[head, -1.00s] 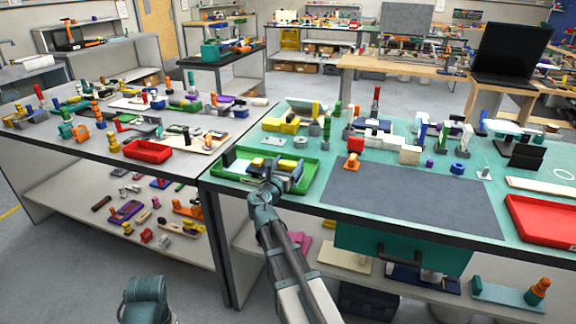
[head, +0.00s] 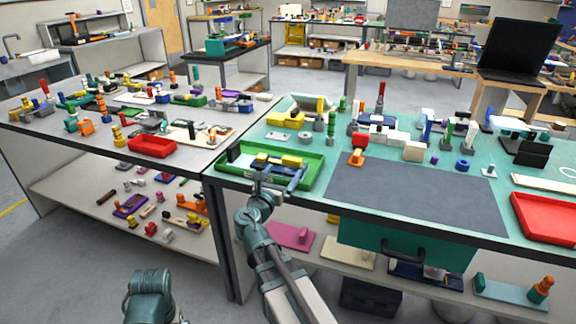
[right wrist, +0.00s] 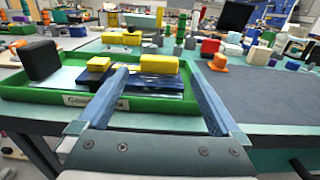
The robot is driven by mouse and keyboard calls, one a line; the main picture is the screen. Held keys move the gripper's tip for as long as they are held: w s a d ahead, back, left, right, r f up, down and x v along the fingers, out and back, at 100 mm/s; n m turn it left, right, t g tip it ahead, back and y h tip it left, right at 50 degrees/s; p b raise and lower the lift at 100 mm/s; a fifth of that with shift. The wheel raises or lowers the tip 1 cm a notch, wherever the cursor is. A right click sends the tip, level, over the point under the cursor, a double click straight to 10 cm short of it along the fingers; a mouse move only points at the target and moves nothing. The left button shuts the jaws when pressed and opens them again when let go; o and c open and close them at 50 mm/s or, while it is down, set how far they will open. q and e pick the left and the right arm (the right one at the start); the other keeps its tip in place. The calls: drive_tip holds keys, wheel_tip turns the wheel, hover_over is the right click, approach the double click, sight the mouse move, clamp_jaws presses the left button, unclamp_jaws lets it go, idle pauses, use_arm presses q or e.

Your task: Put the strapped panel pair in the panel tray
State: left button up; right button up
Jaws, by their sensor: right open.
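A green tray (head: 309,172) stands at the near left corner of the teal-topped table. It also shows in the right wrist view (right wrist: 45,96), with a partly hidden label on its front wall. In it lies a dark blue flat piece (right wrist: 150,80) with yellow blocks (right wrist: 159,64) on top, perhaps the strapped panel pair; I cannot see a clear strap. A black upright block (right wrist: 38,60) stands at the tray's left end. My right gripper (right wrist: 158,76) is open, its fingers reaching over the front wall, one either side of the larger yellow block in that view. Contact is unclear. My left gripper is not in view.
A dark grey mat (head: 412,195) lies right of the green tray. An orange piece (head: 356,158) stands by the mat's corner. A red tray (head: 545,217) is at the far right. Several blocks stand behind. A grey table (head: 60,135) adjoins on the left.

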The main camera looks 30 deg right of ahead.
sight(291, 161)
drive_tip(key=shift+v, duration=1.4)
drive_tip(key=x, duration=1.2)
drive_tip(key=shift+w+d+f, duration=0.1)
drive_tip(key=shift+f, duration=0.1)
drive_tip(key=shift+r, duration=0.2)
drive_tip(key=shift+f, duration=0.15)
